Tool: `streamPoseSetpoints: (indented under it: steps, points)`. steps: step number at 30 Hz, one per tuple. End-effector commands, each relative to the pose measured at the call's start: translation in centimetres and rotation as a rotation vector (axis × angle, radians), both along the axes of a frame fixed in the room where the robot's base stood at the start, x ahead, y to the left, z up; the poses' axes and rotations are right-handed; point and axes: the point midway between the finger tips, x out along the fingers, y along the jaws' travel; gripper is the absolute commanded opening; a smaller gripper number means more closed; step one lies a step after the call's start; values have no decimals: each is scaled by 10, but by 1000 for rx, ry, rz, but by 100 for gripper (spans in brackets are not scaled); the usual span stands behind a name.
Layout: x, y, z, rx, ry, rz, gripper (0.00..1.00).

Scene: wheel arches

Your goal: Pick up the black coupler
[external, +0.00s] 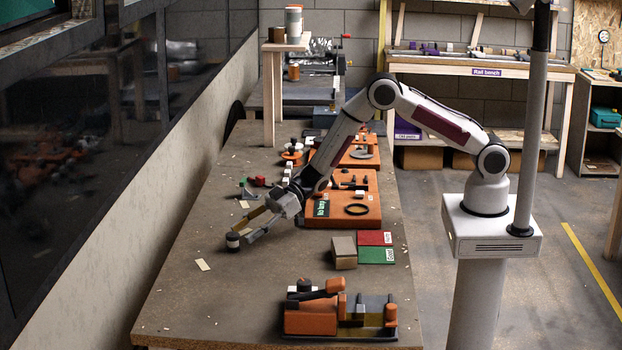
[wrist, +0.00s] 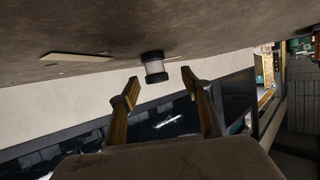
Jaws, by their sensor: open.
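A small black cylinder with a pale middle band, which looks like the black coupler (external: 232,243), stands on the bench toward its left side. It also shows in the wrist view (wrist: 155,68), beyond the fingertips and between their lines. My gripper (external: 246,228) reaches down and left, with its tips close to the coupler. In the wrist view my gripper (wrist: 159,86) is open, with nothing between its yellowish fingers. A small gap shows between the tips and the coupler there.
An orange fixture (external: 340,315) stands at the bench's front. A beige block (external: 344,252) sits beside red (external: 375,238) and green (external: 376,255) pads. Orange trays (external: 371,190) with parts lie further back. The bench is mostly clear around the coupler, apart from a pale slip (external: 203,265).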

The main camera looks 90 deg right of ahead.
Motion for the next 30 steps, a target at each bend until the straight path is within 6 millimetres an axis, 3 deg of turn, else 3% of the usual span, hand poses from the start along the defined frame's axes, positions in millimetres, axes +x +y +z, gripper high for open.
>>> streamPoseSetpoints:
  steps: [13, 30]
  points:
    - [5, 3, -2, 0, 2, 1, 48]
    - [40, 24, -14, -1, 0, 0, 48]
